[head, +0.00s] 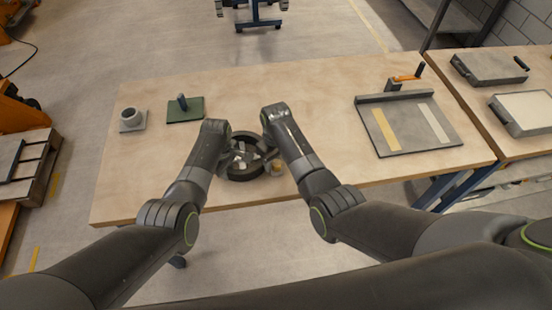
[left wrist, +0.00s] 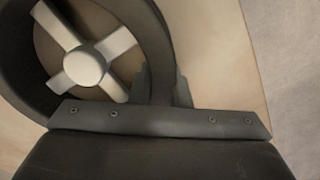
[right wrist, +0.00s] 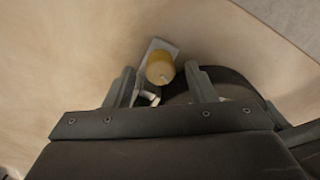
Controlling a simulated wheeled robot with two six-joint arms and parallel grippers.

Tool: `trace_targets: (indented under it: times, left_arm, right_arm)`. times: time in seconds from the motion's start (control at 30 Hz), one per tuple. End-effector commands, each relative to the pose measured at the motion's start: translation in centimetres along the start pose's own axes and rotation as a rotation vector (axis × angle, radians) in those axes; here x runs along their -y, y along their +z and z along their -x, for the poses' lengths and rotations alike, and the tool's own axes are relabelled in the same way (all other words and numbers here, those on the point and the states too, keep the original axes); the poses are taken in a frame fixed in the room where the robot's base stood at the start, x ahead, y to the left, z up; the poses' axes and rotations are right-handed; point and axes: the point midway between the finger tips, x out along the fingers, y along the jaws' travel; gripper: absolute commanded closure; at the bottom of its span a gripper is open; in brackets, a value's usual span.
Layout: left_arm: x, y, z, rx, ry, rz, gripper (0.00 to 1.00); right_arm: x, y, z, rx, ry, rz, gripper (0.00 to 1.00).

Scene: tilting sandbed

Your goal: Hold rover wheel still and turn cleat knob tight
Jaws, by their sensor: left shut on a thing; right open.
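The rover wheel (head: 244,174) is a dark ring with pale spokes, lying flat near the table's front edge. In the left wrist view its white hub and spokes (left wrist: 87,67) show at upper left. My left gripper (left wrist: 162,88) is shut on the wheel's rim, one finger inside and one outside. The cleat knob (right wrist: 159,68) is a yellow cylinder on a small metal plate beside the wheel; it also shows in the head view (head: 276,164). My right gripper (right wrist: 162,86) is open, its fingers spread either side of the knob's line; whether they overlap its height is unclear.
A grey board with two strips (head: 408,125) lies at right. The middle back is clear.

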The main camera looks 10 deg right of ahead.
Motion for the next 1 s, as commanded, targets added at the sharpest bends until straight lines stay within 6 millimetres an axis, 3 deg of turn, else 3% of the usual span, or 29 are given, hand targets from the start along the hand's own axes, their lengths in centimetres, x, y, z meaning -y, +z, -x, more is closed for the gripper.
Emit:
trace_targets:
  times: [0.07,0.37,0.97,1.0]
  left_arm:
    - [-0.01,-0.04,0.02,-0.001,0.000,0.001,1.00]
    - [-0.01,-0.04,0.02,-0.001,0.000,0.000,1.00]
    - [0.00,-0.04,0.02,-0.001,0.000,0.001,1.00]
    - [0.00,-0.04,0.02,-0.001,0.000,0.001,1.00]
  right_arm:
    - [-0.01,-0.01,0.03,0.000,0.000,0.000,0.55]
    - [-0.01,-0.02,0.05,0.000,0.000,0.000,0.94]
    - [-0.06,-0.03,0.05,-0.001,0.001,-0.108,0.95]
    - [-0.06,-0.03,0.05,-0.001,0.001,-0.108,0.67]
